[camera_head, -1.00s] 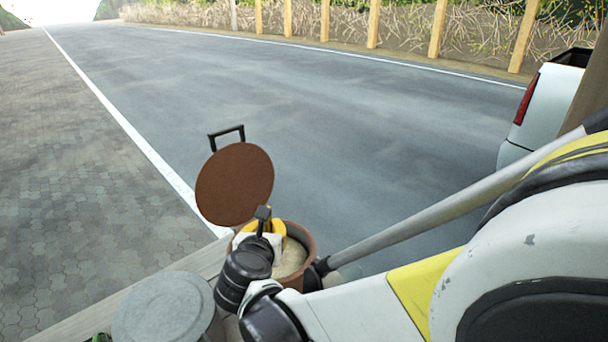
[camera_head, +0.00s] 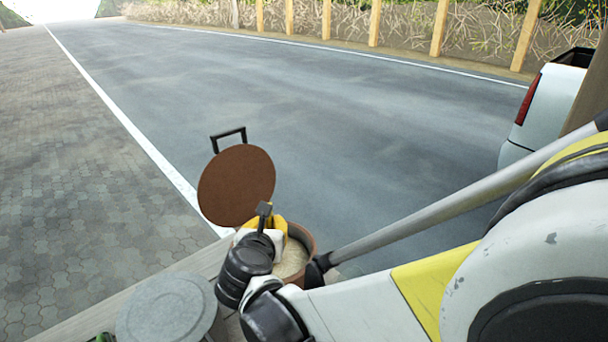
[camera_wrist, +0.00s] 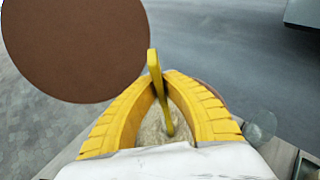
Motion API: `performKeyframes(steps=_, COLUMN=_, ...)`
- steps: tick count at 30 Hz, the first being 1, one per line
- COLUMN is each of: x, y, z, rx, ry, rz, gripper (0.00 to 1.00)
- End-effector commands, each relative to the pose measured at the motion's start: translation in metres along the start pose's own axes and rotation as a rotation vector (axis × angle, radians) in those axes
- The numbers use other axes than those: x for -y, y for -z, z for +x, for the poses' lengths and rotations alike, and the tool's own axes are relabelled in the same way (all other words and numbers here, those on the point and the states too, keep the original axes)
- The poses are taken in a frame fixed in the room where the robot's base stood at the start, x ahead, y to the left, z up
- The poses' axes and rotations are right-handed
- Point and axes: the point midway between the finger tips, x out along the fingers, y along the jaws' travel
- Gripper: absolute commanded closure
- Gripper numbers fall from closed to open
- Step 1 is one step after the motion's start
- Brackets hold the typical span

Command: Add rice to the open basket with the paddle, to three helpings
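My gripper (camera_wrist: 155,82) is shut on a yellow paddle (camera_wrist: 157,72), with its two yellow fingers meeting around the paddle's shaft. In the head view my gripper (camera_head: 272,226) is over a brown round container (camera_head: 308,240) whose lid (camera_head: 236,186) is tilted up open. Pale rice (camera_head: 293,260) shows inside the container, and it also shows between the fingers in the wrist view (camera_wrist: 151,131). The paddle's lower end is against or just above the rice; contact cannot be told. My wrist hides part of the container.
A round container with a closed grey lid (camera_head: 166,308) stands left of the brown one on a pale plank ledge (camera_head: 80,318). In the wrist view a small clear round object (camera_wrist: 259,128) lies right of my fingers. A parked white vehicle (camera_head: 546,105) is far right.

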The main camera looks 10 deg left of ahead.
Motion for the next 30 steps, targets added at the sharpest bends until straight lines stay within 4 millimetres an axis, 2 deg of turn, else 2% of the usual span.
performKeyframes(steps=3, x=0.000, y=-0.017, z=-0.007, rx=0.000, ry=0.000, rz=0.000, gripper=1.00)
performKeyframes(steps=21, x=0.000, y=-0.078, z=-0.032, rx=0.000, ry=0.000, rz=0.000, gripper=1.00)
performKeyframes(steps=30, x=0.000, y=-0.082, z=-0.034, rx=0.000, ry=0.000, rz=0.000, gripper=1.00)
